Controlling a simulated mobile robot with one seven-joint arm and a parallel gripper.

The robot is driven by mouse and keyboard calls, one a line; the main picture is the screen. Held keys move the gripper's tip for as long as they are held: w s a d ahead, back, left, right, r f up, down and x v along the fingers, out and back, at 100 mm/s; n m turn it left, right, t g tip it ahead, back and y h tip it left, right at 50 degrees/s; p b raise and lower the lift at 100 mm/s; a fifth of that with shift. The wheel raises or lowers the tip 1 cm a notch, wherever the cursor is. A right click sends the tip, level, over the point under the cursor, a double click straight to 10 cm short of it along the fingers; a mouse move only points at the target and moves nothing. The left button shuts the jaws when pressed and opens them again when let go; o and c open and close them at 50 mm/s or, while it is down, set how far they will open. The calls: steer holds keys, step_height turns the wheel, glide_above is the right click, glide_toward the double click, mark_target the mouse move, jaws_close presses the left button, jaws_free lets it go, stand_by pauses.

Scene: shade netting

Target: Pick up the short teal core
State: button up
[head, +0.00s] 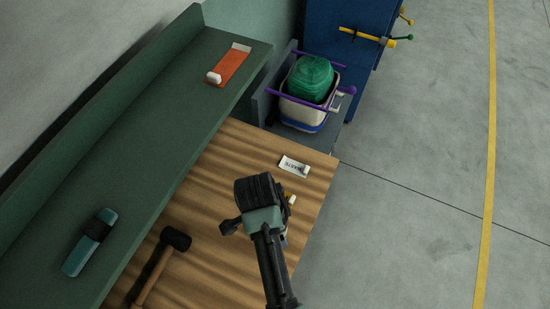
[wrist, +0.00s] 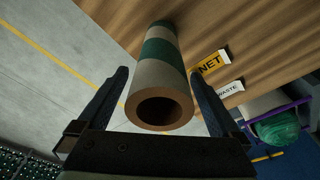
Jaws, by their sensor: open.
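The short core (wrist: 158,48) is a hollow tube with grey and teal bands and a brown, cardboard-like open end. In the wrist view it rises from the wooden bench, its open end facing the camera. My gripper (wrist: 158,76) is open, with one dark finger on each side of the core and a visible gap at the left finger. I cannot tell whether the right finger touches it. In the head view my arm and wrist reach over the bench and hide the core and the fingers.
A mallet (head: 160,262) lies left of my arm. A WASTE label (head: 294,165) and a yellow NET label (wrist: 211,62) lie nearby. The raised green shelf (head: 150,160) holds a teal-and-black item (head: 90,242) and an orange item (head: 229,64). A bin (head: 302,112) with green netting stands behind.

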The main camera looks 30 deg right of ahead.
steer(key=shift+d+f, duration=0.1)
steer(key=shift+f, duration=0.6)
jaws_close()
